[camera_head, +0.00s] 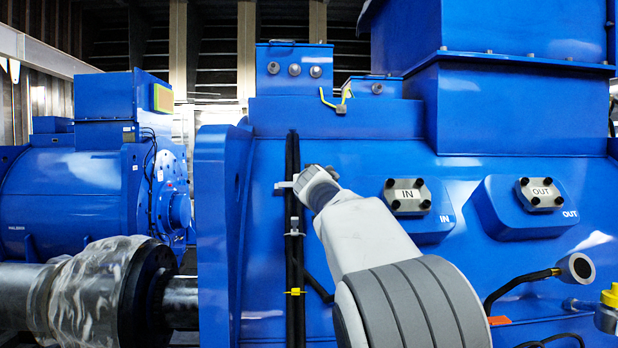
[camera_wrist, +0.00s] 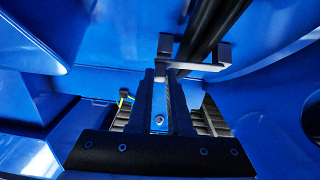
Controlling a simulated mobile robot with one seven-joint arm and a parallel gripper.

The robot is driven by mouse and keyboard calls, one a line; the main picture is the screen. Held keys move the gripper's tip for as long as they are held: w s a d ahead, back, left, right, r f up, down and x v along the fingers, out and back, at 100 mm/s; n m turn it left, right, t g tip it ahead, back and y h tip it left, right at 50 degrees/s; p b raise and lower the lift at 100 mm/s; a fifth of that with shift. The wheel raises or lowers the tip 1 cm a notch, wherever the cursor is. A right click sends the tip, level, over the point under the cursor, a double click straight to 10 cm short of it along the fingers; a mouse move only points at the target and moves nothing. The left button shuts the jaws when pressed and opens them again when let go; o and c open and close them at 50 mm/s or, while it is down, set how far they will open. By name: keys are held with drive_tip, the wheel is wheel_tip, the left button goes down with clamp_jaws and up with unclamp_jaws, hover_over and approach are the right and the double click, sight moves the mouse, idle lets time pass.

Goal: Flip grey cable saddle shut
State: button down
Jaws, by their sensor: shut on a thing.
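A grey cable saddle (camera_head: 284,185) sits on the black cables (camera_head: 292,148) on the blue motor's front. In the wrist view, the saddle (camera_wrist: 195,67) appears as a grey bar with two upturned ends, and the cables (camera_wrist: 210,25) run past it. My gripper (camera_head: 303,184) reaches the saddle from the right. In the wrist view, my gripper (camera_wrist: 160,76) is shut on a grey part of the saddle, at its left side. The fingertips hide part of the grip, and I cannot tell the flap's exact angle.
A second grey saddle (camera_head: 294,233) and a yellow clip (camera_head: 295,291) sit lower on the cables. The covered IN port (camera_head: 406,196) and OUT port (camera_head: 540,194) lie to the right. A blue flange (camera_head: 220,220) stands left of the cables.

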drive_tip(key=shift+w+d+f+y, duration=0.1)
drive_tip(key=shift+w+f+y, duration=0.1)
drive_tip(key=shift+y, duration=0.2)
drive_tip(key=c, duration=0.8)
unclamp_jaws()
drive_tip(key=shift+c, duration=0.2)
drive_tip(key=shift+s, duration=0.1)
drive_tip(key=s+d+b, duration=0.1)
drive_tip(key=s+b, duration=1)
drive_tip(key=s, duration=0.6)
drive_tip(key=shift+s+r, duration=0.15)
drive_tip(key=shift+r, duration=0.25)
drive_tip(key=shift+d+f, duration=0.1)
drive_tip(key=shift+d, duration=0.05)
